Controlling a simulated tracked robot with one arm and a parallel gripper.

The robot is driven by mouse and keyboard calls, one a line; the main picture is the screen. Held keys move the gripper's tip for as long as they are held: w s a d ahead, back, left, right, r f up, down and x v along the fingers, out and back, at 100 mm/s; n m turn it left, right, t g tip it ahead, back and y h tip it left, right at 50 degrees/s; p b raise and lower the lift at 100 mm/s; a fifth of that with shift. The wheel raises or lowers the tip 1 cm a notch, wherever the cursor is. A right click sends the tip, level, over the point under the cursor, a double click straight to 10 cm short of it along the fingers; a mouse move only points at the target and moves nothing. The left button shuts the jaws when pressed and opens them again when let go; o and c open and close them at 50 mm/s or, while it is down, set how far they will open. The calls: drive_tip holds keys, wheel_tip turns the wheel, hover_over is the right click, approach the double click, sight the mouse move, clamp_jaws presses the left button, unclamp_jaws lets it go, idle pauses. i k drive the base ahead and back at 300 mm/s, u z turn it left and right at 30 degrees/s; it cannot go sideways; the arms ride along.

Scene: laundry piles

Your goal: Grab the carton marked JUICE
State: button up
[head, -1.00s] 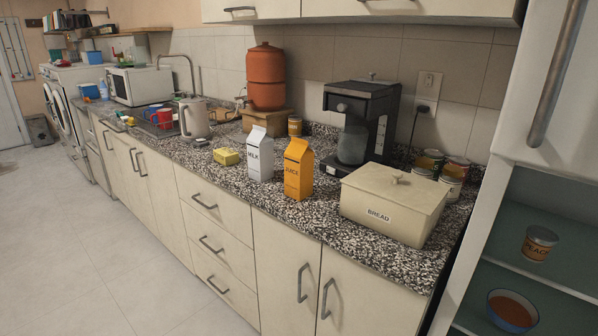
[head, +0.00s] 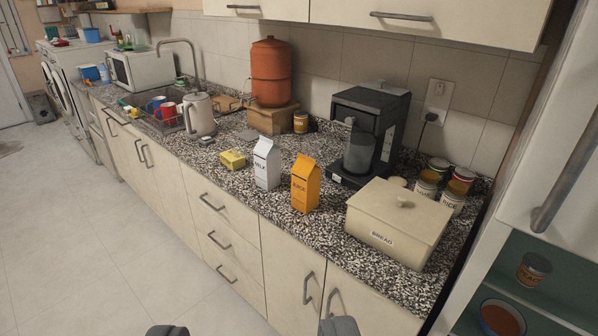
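The orange carton marked JUICE (head: 305,186) stands upright on the speckled counter, near its front edge. A white carton marked MILK (head: 267,164) stands just left of it, with a small gap between them. My gripper (head: 253,330) shows only as two grey fingertips at the bottom edge of the view. The fingers are wide apart with only floor and cabinet front between them. It is well below the juice carton in the picture and touches nothing visible.
The cream BREAD box (head: 398,220) is right of the juice carton. A black coffee maker (head: 368,135) stands behind it. A yellow packet (head: 232,160) lies left of the milk. Several cans (head: 452,200) stand at the back right. The floor (head: 90,235) in front is clear.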

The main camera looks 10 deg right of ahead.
sight(305, 184)
drive_tip(key=u, duration=0.05)
drive_tip(key=i, duration=1.9)
drive_tip(key=z, duration=0.4)
